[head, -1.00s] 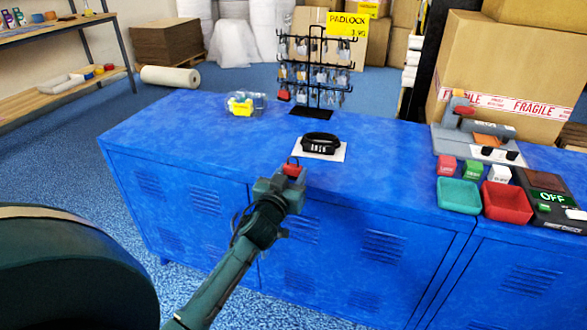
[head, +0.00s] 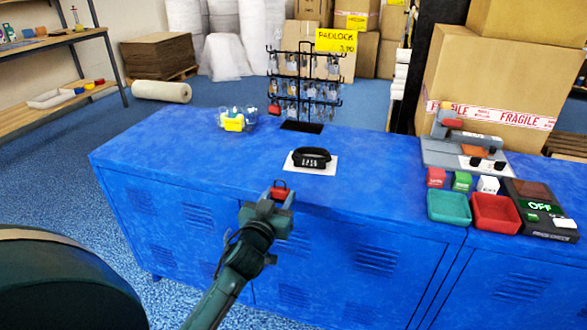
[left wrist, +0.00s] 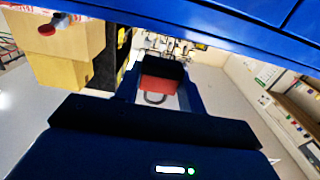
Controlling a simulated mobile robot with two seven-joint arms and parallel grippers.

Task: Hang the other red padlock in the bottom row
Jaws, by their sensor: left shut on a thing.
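My left gripper (head: 272,198) is shut on a red padlock (head: 279,192) and holds it near the front edge of the blue cabinet top. In the left wrist view the padlock (left wrist: 162,84) sits between the fingers, its shackle pointing away from the gripper. The black display rack (head: 304,84), with a yellow PADLOCK sign (head: 336,41), stands at the back of the cabinet top, beyond the gripper. Several small padlocks hang on its rows. Another red padlock (head: 274,108) hangs at the rack's lower left. My right gripper is not in view.
A black band with digits (head: 311,158) lies on a white card between gripper and rack. A clear bowl with yellow items (head: 236,119) stands left of the rack. Green (head: 449,207) and red trays (head: 495,213) and a device stand right. The cabinet's left top is clear.

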